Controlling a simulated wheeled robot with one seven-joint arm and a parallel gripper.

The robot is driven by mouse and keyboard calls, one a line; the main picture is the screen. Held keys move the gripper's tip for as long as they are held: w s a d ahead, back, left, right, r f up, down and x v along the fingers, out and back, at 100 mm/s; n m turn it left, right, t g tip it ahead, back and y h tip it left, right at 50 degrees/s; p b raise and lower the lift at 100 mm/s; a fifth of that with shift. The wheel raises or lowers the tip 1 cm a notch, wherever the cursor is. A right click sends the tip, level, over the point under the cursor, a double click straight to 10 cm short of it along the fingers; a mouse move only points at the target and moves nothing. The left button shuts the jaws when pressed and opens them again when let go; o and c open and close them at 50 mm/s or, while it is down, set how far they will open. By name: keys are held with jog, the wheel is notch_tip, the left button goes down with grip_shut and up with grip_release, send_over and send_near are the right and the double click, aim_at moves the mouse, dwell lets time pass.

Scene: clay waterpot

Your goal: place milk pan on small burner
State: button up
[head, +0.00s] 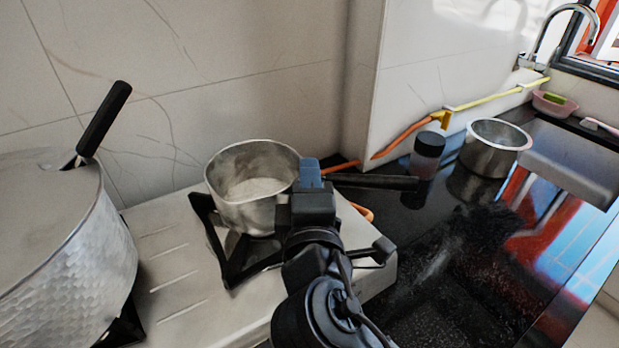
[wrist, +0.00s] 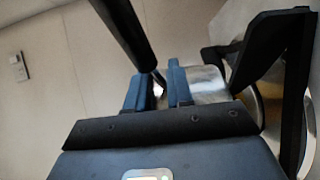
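The metal milk pan (head: 236,205) is upright over the black grate of the small burner (head: 226,268), and appears to rest on it. Its black handle (head: 385,182) points right. My gripper (head: 311,175) is at the handle side of the pan, by the rim. In the wrist view, the two blue fingers of my gripper (wrist: 158,90) stand apart, with the handle's thin metal neck showing in the gap. The handle (wrist: 124,30) runs up and left from there. The pan's shiny wall (wrist: 207,84) is partly hidden behind the right finger. Contact between fingers and handle cannot be made out.
A large hammered pot (head: 70,255) with a black-handled utensil (head: 104,118) stands on the stove at left. A dark-lidded jar (head: 427,155) and a metal pot (head: 494,148) stand on the black counter at right. An orange-yellow hose (head: 410,132) runs along the wall.

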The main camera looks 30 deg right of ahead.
jog(key=o, duration=0.4)
jog(key=shift+o, duration=0.2)
jog(key=shift+r, duration=0.1)
jog(key=shift+s+a, duration=0.1)
jog(key=b+v, duration=0.2)
jog(key=v, duration=0.9)
jog(key=shift+s+a, duration=0.2)
jog(key=shift+s, duration=0.15)
